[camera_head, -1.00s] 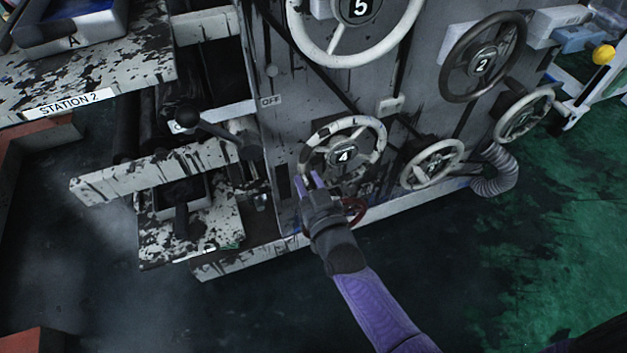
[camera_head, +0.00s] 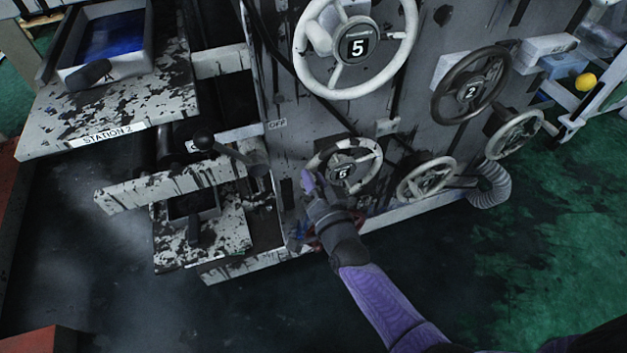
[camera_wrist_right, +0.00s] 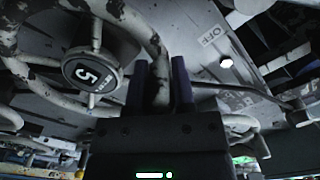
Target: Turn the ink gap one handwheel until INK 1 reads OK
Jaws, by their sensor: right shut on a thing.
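A worn white handwheel (camera_head: 371,158) with a dark hub stands low on the machine's grey side panel. Its hub digit looks like 5 or 6 in the head view and 5 in the right wrist view (camera_wrist_right: 90,72). My right gripper (camera_head: 309,184) is at the left of this wheel, shut on its rim. In the right wrist view the rim passes between the two fingers of the gripper (camera_wrist_right: 161,85). I cannot read the wheel's name. No INK 1 readout shows. My left gripper is not in view.
A larger white wheel (camera_head: 396,70) marked 5 sits above, and a dark wheel (camera_head: 437,105) marked 2 is to the right. Two smaller white wheels (camera_head: 402,190) (camera_head: 489,150) are at lower right. The STATION 2 shelf (camera_head: 50,142) juts out at left. The green floor (camera_head: 540,250) is clear.

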